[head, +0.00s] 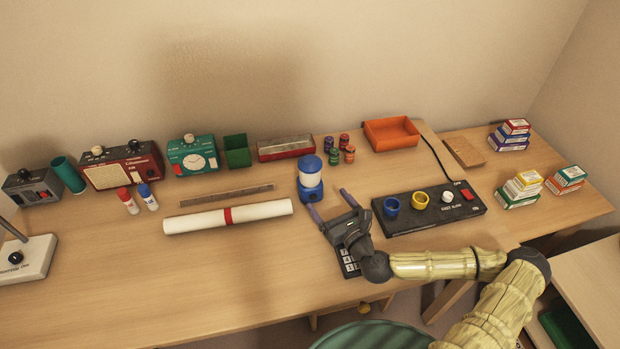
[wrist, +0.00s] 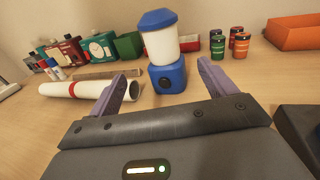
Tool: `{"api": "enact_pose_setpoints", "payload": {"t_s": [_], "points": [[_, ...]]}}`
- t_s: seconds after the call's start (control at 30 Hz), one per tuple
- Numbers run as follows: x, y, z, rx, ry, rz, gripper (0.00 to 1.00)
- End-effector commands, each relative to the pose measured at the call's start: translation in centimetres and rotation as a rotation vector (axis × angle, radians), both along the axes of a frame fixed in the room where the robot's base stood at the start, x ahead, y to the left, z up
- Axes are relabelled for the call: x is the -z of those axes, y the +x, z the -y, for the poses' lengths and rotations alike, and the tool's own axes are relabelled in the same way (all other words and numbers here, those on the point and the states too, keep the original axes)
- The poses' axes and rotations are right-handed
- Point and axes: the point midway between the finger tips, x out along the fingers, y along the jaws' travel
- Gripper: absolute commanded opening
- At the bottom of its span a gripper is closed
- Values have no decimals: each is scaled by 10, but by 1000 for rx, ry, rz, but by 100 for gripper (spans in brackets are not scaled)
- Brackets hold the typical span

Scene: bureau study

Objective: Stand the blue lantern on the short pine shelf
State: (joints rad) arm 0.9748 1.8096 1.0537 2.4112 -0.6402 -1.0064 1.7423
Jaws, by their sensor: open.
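The blue lantern (head: 311,180) stands upright on the desk, with a blue cap, a white middle and a blue base with a dark knob. It also shows in the wrist view (wrist: 162,45), ahead of my fingers and framed between them. My gripper (head: 328,201) is open and empty, its two purple-grey fingers pointing toward the lantern base; they look short of it. The short pine shelf is not clearly identifiable; a lower pale wooden surface (head: 590,285) shows at the right edge of the head view.
A black switch box (head: 428,222) with coloured cups lies right of my gripper. A rolled white paper (head: 190,222) lies left of the lantern. Small jars (head: 333,158) and an orange tray (head: 391,146) stand behind. Stacked boxes (head: 522,192) stand at right.

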Motion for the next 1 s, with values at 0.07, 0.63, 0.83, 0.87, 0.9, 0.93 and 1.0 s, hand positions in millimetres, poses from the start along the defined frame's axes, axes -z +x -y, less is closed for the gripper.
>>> {"api": "enact_pose_setpoints", "payload": {"t_s": [0.07, 0.63, 0.83, 0.87, 0.9, 0.93, 1.0], "points": [[-2, 13, -9, -3, -2, 2, 83], [0, 60, -36, -1, 0, 0, 83], [0, 63, -37, -2, -1, 1, 83], [0, 65, -38, -2, -2, 1, 83], [-1, 68, -40, -2, -2, 1, 83], [-1, 71, -41, -2, -2, 1, 83], [-1, 80, -45, -2, -3, 3, 83]]}}
